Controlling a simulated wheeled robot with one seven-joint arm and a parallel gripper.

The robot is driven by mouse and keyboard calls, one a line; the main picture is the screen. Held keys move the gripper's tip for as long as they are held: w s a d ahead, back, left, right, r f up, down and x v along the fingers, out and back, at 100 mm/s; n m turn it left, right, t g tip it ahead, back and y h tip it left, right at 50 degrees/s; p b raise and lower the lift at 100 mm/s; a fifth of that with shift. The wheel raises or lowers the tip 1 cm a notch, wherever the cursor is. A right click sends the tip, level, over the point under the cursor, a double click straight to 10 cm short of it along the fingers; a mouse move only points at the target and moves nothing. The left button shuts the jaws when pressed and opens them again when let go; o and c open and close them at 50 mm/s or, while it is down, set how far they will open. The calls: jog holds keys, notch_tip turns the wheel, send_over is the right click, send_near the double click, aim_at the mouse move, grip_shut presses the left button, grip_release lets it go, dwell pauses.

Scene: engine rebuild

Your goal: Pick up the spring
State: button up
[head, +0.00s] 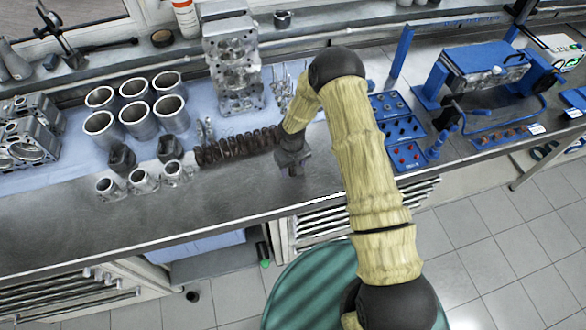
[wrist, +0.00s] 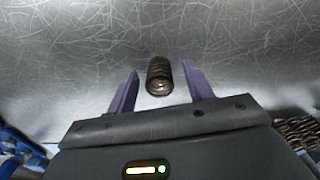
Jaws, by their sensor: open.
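A single dark coil spring (wrist: 159,74) is on the bare metal bench top in the wrist view, its coiled end facing the camera. My gripper (wrist: 161,80) is open, with one purple-grey finger on each side of the spring and a visible gap on both sides. Whether the fingertips are down at the spring's height, I cannot tell. In the head view my gripper (head: 293,168) is low over the bench, right of a row of dark springs (head: 236,147). The single spring is hidden there by my gripper.
Part of the spring row (wrist: 297,132) shows at the wrist view's right edge. Blue trays (head: 400,130) stand right of my arm in the head view. Cylinder liners (head: 136,118) and a cylinder head (head: 232,62) stand to the left. The front bench strip (head: 130,222) is clear.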

jog(key=shift+w, duration=0.15)
jog(key=shift+a, duration=0.2)
jog(key=shift+s, duration=0.2)
jog(key=shift+c, duration=1.3)
jog(key=shift+d, duration=0.35)
jog(key=c, duration=0.8)
jog(key=shift+a, duration=0.1)
jog(key=shift+r, duration=0.1)
notch_tip(320, 180, up, 10)
jog(key=b, duration=0.4)
